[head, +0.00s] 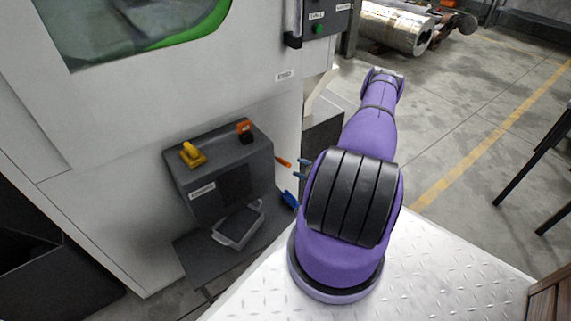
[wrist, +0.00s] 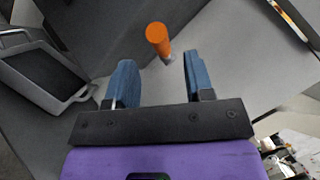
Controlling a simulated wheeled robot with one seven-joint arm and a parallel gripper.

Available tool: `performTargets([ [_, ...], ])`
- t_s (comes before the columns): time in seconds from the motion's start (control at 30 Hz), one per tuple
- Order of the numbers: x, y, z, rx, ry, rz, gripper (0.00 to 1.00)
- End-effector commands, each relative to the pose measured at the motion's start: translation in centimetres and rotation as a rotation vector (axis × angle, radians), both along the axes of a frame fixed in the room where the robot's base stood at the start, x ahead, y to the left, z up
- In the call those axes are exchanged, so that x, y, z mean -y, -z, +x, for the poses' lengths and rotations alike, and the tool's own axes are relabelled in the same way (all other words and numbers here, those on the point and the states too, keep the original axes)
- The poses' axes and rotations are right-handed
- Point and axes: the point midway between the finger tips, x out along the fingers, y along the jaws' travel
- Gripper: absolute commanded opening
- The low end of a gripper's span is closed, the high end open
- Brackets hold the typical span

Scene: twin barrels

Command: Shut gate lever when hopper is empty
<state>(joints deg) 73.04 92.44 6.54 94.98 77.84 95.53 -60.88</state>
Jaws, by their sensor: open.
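An orange-ended lever (head: 283,161) sticks out from the right side of a dark grey box unit (head: 190,185) that has a label on its front. In the wrist view the lever (wrist: 157,38) points toward me, just beyond the gap between my fingers. My gripper (head: 301,169) is open and empty, with its two blue fingers (wrist: 160,66) apart and short of the lever. A grey tray (head: 228,240) sits below the box front and also shows in the wrist view (wrist: 60,102); its dark inside looks empty. I cannot make out a hopper's contents.
A yellow handle (head: 192,154) and an orange-and-black switch (head: 245,131) stand on top of the box. A large white machine (head: 120,100) stands behind. Open floor (head: 450,130) lies to the right.

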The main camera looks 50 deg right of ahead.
Motion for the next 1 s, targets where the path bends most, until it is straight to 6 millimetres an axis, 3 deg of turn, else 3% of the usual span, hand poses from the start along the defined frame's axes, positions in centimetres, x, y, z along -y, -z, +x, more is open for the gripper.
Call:
performTargets([
  [0.3, -2.3, -1.2, 4.2, 0.001, -0.001, -0.001, 0.48],
  [0.77, -2.8, -1.4, 5.3, 0.0, 0.0, -0.001, 0.48],
  [1.0, -2.8, -1.4, 5.3, 0.0, 0.0, -0.001, 0.0],
])
